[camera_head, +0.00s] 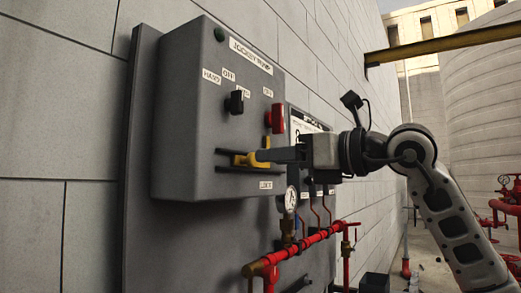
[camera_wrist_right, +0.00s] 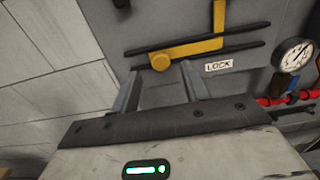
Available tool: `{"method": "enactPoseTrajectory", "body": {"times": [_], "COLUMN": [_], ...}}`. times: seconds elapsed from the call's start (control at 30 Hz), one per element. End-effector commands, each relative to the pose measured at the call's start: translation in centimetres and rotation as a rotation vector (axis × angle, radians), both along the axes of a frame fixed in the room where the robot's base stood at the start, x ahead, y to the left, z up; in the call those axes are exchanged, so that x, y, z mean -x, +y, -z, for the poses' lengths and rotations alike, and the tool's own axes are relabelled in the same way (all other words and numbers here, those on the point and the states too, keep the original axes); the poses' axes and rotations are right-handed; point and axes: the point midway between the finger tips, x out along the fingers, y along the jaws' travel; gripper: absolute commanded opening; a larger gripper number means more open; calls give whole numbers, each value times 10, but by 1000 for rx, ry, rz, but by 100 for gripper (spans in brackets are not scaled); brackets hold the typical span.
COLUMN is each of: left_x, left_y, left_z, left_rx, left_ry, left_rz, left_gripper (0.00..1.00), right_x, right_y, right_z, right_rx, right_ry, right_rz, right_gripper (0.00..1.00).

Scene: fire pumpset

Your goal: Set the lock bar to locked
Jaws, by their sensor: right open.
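The yellow lock bar (camera_head: 246,160) sits on dark slotted rails on the front of the grey "JOCKEY PUMP" box (camera_head: 205,130). In the right wrist view the lock bar (camera_wrist_right: 192,48) has a round knob at its left end and an upright arm at its right end. A "LOCK" label (camera_wrist_right: 219,66) is below and right of the knob. My right gripper (camera_head: 262,156) is at the bar, fingers pointing at the box. In the wrist view the right gripper (camera_wrist_right: 160,74) is open, its fingertips either side of and just below the knob. Contact cannot be told. My left gripper is not in view.
A black selector knob (camera_head: 235,101) and a red switch (camera_head: 275,118) are above the bar. A pressure gauge (camera_head: 290,199) and red pipe (camera_head: 300,251) are below right. A second panel (camera_head: 308,124) stands behind my right gripper. A block wall (camera_head: 60,130) is at left.

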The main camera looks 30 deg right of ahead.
Motion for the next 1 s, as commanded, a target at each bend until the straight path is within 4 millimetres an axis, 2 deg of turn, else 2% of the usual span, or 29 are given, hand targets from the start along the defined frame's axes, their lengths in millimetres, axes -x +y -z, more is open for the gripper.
{"method": "enactPoseTrajectory", "body": {"times": [0.1, 0.27, 0.63, 0.67, 0.8, 0.93, 1.0], "left_x": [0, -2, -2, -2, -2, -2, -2], "left_y": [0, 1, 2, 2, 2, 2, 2], "left_z": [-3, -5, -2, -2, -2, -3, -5], "left_rx": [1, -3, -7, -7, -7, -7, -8], "left_ry": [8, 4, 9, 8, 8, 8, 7], "left_rz": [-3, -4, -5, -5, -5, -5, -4], "left_gripper": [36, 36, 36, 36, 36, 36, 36], "right_x": [-19, -34, -39, -39, -39, -40, -43], "right_y": [9, 14, 16, 16, 16, 15, 8], "right_z": [-2, -1, 0, 0, 0, 0, 0], "right_rx": [-1, -1, 1, 1, 1, 0, -1], "right_ry": [0, 1, 0, 0, 0, 1, 3], "right_rz": [-2, -1, 1, 1, 1, 2, 3], "right_gripper": [46, 46, 46, 40, 1, 0, 0]}}
